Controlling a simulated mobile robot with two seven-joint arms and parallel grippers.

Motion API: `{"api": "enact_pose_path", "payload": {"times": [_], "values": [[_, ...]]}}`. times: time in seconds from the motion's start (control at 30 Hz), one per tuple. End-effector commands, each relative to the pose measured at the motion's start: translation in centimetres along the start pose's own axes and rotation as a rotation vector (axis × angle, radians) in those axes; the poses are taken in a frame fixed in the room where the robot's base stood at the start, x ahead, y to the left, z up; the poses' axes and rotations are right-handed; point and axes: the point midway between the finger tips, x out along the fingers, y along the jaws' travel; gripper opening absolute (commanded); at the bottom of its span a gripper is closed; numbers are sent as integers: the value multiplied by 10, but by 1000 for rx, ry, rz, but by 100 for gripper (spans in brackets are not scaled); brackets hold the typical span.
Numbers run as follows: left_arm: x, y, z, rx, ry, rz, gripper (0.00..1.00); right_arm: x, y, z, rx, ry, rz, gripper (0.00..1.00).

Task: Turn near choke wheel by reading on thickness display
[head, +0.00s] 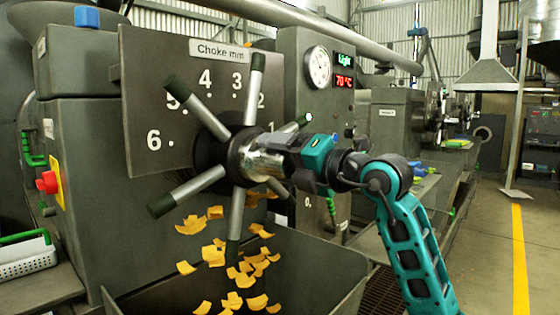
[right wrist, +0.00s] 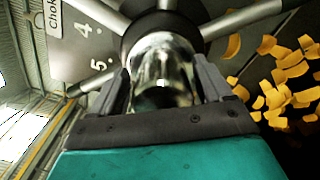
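The near choke wheel (head: 236,197) has several metal spokes with dark grips around a dark hub, with a shiny metal boss (head: 262,156) at its centre. Behind it is the "Choke mm" plate (head: 150,100), with 6, 5, 4, 3 and 2 readable. The green display (head: 344,61) appears to read "Light". My right gripper (head: 282,158) is at the boss. In the right wrist view its fingers (right wrist: 165,88) lie against both sides of the shiny boss (right wrist: 162,60), shut on it. My left gripper is not in view.
A round gauge (head: 318,67) and a red 70 °C display (head: 344,82) are on the panel. Yellow flakes (head: 245,270) fall into a dark trough (head: 330,265) below the wheel. A red button (head: 47,182) is at left. The floor with a yellow line (head: 519,250) is clear at right.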

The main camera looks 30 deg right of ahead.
Motion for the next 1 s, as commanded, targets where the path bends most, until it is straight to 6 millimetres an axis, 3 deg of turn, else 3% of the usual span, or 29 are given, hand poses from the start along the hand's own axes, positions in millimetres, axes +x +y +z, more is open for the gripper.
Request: {"api": "enact_pose_path", "payload": {"times": [0.27, 0.43, 0.8, 1.0], "values": [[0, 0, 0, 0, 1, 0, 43, 0, -1, -3, 0, 7, -3, 84], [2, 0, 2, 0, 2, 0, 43, -12, -3, -3, -2, 6, -4, 84], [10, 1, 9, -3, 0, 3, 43, -90, -3, -3, -2, 4, -5, 84], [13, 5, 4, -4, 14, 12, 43, -118, -2, -2, -1, 4, -4, 84]]}}
